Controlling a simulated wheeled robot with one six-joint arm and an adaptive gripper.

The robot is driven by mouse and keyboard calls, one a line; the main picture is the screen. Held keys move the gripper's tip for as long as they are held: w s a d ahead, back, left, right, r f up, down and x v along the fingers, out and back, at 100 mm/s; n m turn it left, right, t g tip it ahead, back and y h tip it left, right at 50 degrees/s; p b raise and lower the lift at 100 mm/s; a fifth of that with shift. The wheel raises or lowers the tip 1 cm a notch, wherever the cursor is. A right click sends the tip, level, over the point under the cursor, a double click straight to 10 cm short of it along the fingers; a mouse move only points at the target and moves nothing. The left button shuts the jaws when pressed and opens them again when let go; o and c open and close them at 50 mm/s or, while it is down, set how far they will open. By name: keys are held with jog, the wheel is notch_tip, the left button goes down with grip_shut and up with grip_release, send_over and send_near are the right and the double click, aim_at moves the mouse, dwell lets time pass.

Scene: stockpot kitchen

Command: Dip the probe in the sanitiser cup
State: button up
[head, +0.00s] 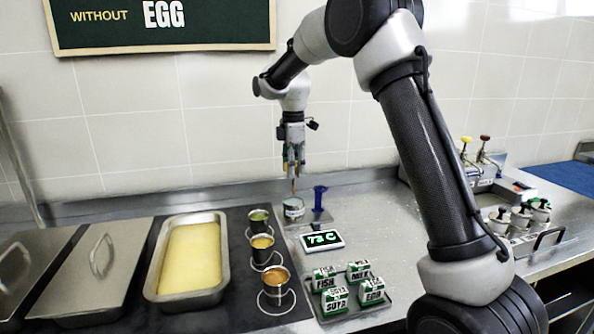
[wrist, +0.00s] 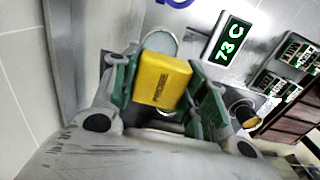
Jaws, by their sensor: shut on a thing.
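My gripper (head: 294,163) points straight down above the back of the counter and is shut on the probe. The probe's yellow handle (wrist: 162,82) sits between my two green-padded fingers in the wrist view. In the head view its thin shaft (head: 294,186) hangs down to the mouth of the small labelled cup (head: 293,210), which appears to be the sanitiser cup. I cannot tell how deep the tip is, as the cup wall hides it. The cup's pale round rim (wrist: 160,37) shows just beyond the handle in the wrist view.
A blue holder (head: 320,196) stands right of the cup. A display (head: 322,240) reads 73 C. Three soup cups, the nearest (head: 276,281), stand left. A tray (head: 345,322) holds labelled blocks. A yellow-filled pan (head: 191,258) lies further left. The wall is close behind.

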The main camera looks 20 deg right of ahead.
jog(key=shift+f, duration=3.05)
jog(key=shift+r, duration=0.15)
jog(key=shift+r, duration=4.35)
